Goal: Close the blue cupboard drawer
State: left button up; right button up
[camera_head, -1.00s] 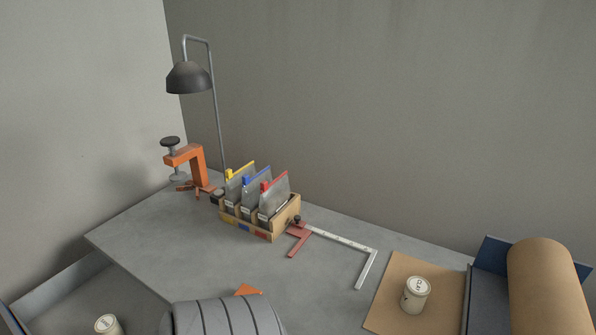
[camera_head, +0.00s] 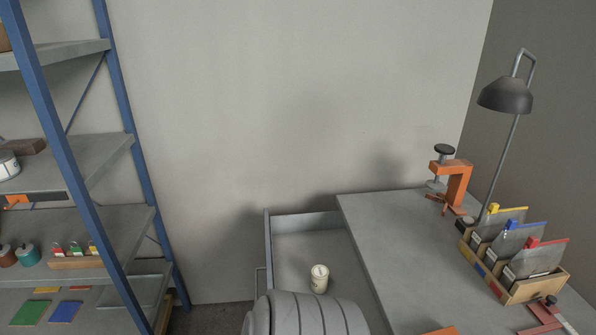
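An open drawer (camera_head: 305,221) stands out from the left side of the grey bench. Its inside is grey, and a small cream can (camera_head: 319,278) stands upright in it. A thin handle (camera_head: 258,281) shows on the drawer's left outer side. The near part of the drawer is hidden behind a grey ribbed shape at the bottom and by the frame edge. No blue cupboard face can be seen from here. Neither of my grippers is in view.
The bench top (camera_head: 395,240) carries an orange clamp (camera_head: 457,185), a dark lamp (camera_head: 505,96) and a wooden box (camera_head: 515,291) of colour-tabbed folders. A blue-framed shelf (camera_head: 123,70) with several items stands at left. A floor gap lies between shelf and drawer.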

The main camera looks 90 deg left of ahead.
aim_at(300, 243)
jog(key=u, duration=0.05)
jog(key=k, duration=0.65)
jog(key=u, duration=2.55)
